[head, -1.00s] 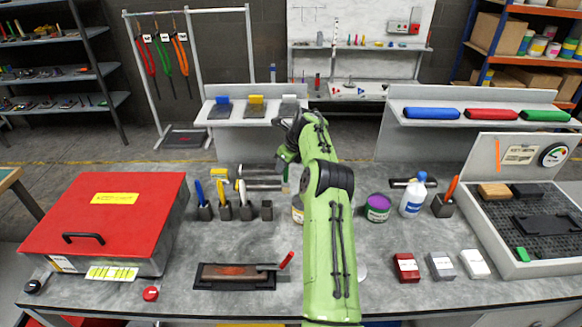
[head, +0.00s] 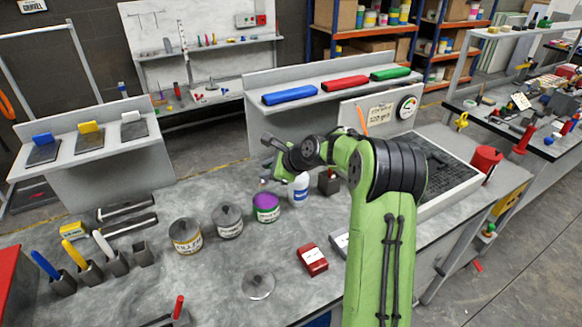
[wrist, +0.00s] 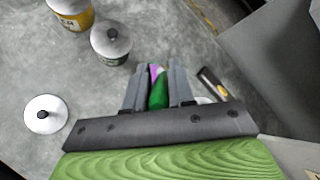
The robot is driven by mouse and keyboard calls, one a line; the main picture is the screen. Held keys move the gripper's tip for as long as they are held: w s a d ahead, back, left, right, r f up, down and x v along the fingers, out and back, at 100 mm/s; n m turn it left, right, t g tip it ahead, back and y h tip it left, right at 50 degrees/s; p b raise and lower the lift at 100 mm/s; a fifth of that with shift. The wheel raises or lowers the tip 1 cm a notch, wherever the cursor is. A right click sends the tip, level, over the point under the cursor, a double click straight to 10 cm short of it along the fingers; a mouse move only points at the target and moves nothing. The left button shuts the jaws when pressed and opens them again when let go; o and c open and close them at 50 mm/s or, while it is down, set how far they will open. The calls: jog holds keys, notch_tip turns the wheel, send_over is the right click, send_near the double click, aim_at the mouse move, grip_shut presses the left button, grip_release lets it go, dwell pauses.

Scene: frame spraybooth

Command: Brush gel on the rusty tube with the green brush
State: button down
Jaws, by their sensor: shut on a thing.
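In the wrist view my gripper (wrist: 157,90) is shut on the green brush (wrist: 158,94). A purple patch shows just beyond the brush; I cannot tell whether it is gel on its tip or in the jar. In the head view my gripper (head: 270,160) is above and close to the jar with purple contents (head: 266,210), which stands without a lid; the brush is hardly visible there. A grey lid (head: 258,286) lies on the table and also shows in the wrist view (wrist: 45,114). The rusty tube is not in view now.
A white bottle (head: 298,192) stands beside the purple jar. A grey-lidded jar (head: 228,222) and a filler tin (head: 186,236) are to its left. A red block (head: 313,261) lies in front. Holders with other brushes (head: 89,270) stand at left.

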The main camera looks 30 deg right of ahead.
jog(key=shift+s+d, duration=0.15)
jog(key=shift+f, duration=0.15)
notch_tip(320, 180, down, 6)
jog(key=b, duration=0.6)
jog(key=shift+f, duration=0.35)
dwell(1.1)
jog(key=shift+r, duration=0.1)
notch_tip(320, 180, up, 7)
jog(key=p, duration=0.7)
jog(key=shift+r, duration=0.1)
